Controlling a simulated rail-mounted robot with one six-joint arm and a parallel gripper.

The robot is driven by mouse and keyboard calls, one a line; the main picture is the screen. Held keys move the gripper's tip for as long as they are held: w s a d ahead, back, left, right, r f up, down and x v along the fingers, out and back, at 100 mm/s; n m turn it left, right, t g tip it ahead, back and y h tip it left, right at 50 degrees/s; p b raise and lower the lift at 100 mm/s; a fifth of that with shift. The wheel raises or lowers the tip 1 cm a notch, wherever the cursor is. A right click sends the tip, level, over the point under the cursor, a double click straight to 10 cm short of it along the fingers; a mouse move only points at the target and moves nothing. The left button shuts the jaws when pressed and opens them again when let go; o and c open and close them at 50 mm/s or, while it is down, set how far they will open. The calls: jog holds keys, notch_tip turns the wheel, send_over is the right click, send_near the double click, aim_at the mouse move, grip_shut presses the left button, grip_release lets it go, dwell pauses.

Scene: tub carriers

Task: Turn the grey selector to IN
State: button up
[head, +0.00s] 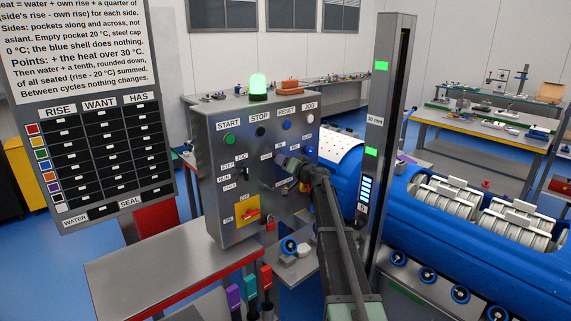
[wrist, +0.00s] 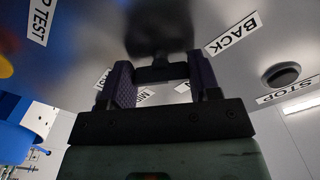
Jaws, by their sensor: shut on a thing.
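The steel control panel (head: 232,177) stands left of centre in the head view. My gripper (head: 285,161) is at the middle of its front face, below the RESET and JOG buttons. In the wrist view, my gripper's two purple-padded fingers (wrist: 162,80) are closed on a dark grey bar, the grey selector (wrist: 161,72). Its pointing direction cannot be told. A BACK label (wrist: 232,33) lies near it, and small labels between and beside the fingers are partly covered. In the head view my gripper hides the selector.
A green lamp (head: 258,86) glows on the panel. A red switch on a yellow plate (head: 247,212) sits low on it. A dark post (head: 386,140) with green lights and a blue drum machine (head: 430,230) stand to the right. A red-edged bench (head: 160,262) is in front.

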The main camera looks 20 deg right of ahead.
jog(key=m, duration=1)
jog(key=shift+r+m, duration=0.15)
jog(key=shift+m, duration=0.15)
dwell(0.5)
jog(key=o, duration=0.9)
jog(key=v, duration=1.1)
jog(key=shift+a, duration=0.1)
